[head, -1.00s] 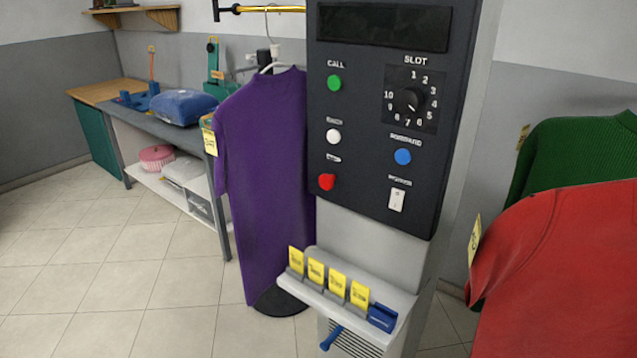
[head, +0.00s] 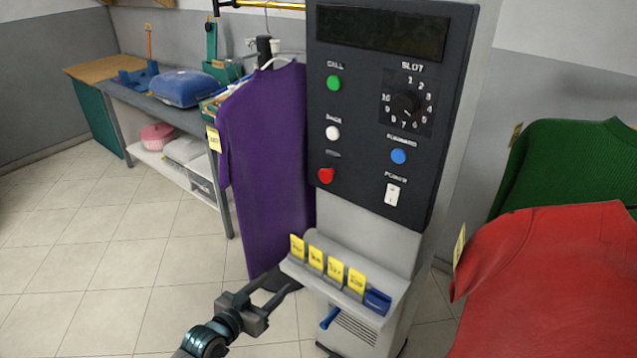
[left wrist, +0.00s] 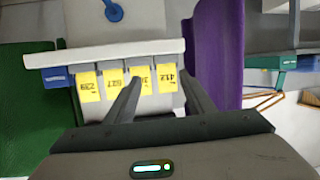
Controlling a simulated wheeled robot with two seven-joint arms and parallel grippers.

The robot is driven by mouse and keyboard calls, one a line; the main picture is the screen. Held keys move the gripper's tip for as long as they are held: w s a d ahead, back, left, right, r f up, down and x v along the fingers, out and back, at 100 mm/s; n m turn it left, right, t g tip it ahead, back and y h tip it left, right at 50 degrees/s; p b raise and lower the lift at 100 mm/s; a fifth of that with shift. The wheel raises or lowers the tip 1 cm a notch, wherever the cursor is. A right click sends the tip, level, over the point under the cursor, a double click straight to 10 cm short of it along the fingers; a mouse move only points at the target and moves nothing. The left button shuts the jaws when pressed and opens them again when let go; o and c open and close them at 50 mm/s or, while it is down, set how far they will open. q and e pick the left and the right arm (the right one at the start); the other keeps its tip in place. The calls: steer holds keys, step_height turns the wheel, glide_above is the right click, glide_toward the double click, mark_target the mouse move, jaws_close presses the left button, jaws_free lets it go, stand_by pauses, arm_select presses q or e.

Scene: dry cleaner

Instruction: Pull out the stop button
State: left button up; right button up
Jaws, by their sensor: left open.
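The red stop button (head: 326,175) sits at the lower left of the dark control panel (head: 366,205) in the head view, below the white button (head: 332,133). Its label is too blurred to read. My left gripper (head: 280,291) is open and empty, low in front of the panel stand, left of the ticket shelf and well below the red button. In the left wrist view the two fingers (left wrist: 158,98) are apart, over the shelf with yellow tickets (left wrist: 140,80). The red button does not show there. My right gripper is not in view.
The ticket shelf (head: 318,277) juts out below the panel. A purple shirt (head: 265,170) hangs close on the left. Red (head: 550,270) and green (head: 570,160) garments are on the right. The floor (head: 130,240) at left is clear.

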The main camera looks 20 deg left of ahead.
arm_select(q)
step_height(320, 180, up, 24)
steer(key=w+d+m+t+h+p, duration=0.1)
steer(key=m+t+h+p, duration=0.1)
steer(key=h, duration=0.1)
steer(key=shift+d+t, duration=0.25)
steer(key=shift+t, duration=0.05)
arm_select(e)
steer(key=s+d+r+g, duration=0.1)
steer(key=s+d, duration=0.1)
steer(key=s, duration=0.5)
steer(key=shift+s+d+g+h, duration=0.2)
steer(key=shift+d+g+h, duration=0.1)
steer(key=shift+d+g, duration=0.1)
arm_select(q)
steer(key=shift+w, duration=0.2)
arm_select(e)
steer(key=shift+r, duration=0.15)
arm_select(q)
steer(key=p, duration=0.5)
glide_toward(323, 176)
steer(key=x, duration=0.8)
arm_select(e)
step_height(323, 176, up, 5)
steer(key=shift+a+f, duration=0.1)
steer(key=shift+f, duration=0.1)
